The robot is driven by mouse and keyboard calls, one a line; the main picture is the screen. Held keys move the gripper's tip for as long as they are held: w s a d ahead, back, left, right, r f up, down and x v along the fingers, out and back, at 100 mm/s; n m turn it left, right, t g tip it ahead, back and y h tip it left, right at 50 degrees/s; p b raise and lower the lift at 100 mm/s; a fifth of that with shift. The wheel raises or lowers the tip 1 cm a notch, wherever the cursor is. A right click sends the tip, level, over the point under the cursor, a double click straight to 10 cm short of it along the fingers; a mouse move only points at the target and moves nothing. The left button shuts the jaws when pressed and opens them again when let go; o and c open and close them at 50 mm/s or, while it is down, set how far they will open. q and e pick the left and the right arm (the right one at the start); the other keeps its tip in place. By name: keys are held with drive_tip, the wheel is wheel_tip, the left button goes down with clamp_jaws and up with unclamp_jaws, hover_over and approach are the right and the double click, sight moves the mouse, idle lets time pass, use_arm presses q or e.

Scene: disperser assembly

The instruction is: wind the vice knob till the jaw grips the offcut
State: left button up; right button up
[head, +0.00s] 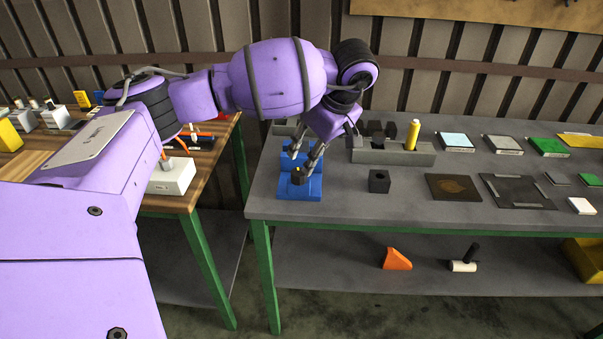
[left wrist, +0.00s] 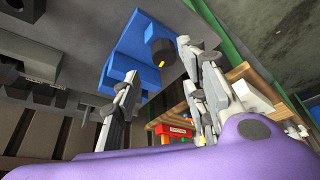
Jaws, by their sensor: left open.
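The blue vice (head: 302,187) stands at the near left corner of the grey bench; it also shows in the left wrist view (left wrist: 125,65). Its dark round knob (left wrist: 159,51) with a small yellow mark faces my left gripper (left wrist: 157,62). In the head view the knob (head: 298,177) is partly hidden by the fingers. My left gripper (head: 305,168) is open, with one finger on each side of the knob; I cannot tell whether they touch it. I cannot make out the offcut or the jaw gap. My right gripper is out of view.
A grey holder (head: 400,155) with a yellow bottle (head: 412,134) stands behind and right of the vice. A dark block (head: 379,181) sits right of the vice. Flat plates (head: 453,187) lie farther right. A wooden table (head: 190,200) stands at left.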

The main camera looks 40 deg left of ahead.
sight(301, 172)
use_arm(q)
drive_tip(key=x, duration=0.7)
drive_tip(key=shift+a+f, duration=0.15)
drive_tip(key=shift+f, duration=0.25)
drive_tip(key=shift+c, duration=0.2)
drive_tip(key=shift+r, duration=0.1)
drive_tip(key=c, duration=1)
drive_tip(key=shift+o, duration=0.2)
drive_tip(key=shift+w+r+m, duration=0.1)
drive_tip(key=shift+r+m, duration=0.05)
drive_tip(key=shift+m, duration=0.15)
